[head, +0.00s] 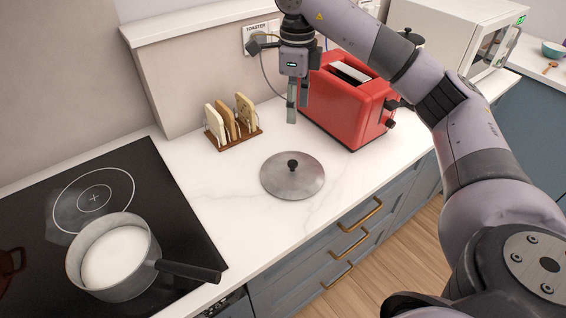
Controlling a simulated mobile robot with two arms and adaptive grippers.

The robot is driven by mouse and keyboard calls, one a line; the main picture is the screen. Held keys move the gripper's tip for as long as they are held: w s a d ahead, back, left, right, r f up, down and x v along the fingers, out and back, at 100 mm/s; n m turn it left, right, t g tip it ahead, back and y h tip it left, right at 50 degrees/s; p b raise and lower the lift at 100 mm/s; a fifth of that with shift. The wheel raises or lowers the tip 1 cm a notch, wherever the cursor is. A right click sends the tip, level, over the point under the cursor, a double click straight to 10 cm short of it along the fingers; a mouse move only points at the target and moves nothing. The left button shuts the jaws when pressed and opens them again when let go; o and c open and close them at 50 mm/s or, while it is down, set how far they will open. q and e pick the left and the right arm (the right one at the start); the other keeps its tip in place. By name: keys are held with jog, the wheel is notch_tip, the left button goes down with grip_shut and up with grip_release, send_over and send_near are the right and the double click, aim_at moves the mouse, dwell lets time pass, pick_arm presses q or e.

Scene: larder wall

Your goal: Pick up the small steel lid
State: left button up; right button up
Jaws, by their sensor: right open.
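The small steel lid (285,183) lies flat on the white worktop. It is round and grey, with a black knob (292,165) in its middle pointing up. My right gripper (297,112) hangs above the worktop, beyond and above the lid, with its fingers pointing down. It is open and empty, and it does not touch the lid. It is close in front of the red toaster. My left gripper is not in view.
A red toaster (345,108) stands behind my gripper. A toast rack (233,133) with several slices stands to the left. A saucepan (95,247) of white liquid sits on the black hob (165,190), its handle pointing right. The worktop around the lid is clear.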

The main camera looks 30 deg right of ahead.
jog(key=p, duration=0.1)
send_over(293, 162)
jog(key=f, duration=0.8)
jog(key=shift+d, duration=0.3)
notch_tip(293, 162, down, 3)
jog(key=shift+w+r, duration=0.1)
jog(key=shift+w, duration=0.05)
jog(key=shift+f+p, duration=0.4)
jog(key=shift+f, duration=0.1)
jog(key=shift+a+f, duration=0.15)
jog(key=shift+f, duration=0.2)
jog(key=f+p, duration=0.2)
jog(key=f, duration=0.1)
jog(key=shift+s+a+f, duration=0.2)
jog(key=shift+f, duration=0.5)
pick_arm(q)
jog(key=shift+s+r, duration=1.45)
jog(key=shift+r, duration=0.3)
pick_arm(e)
grip_shut()
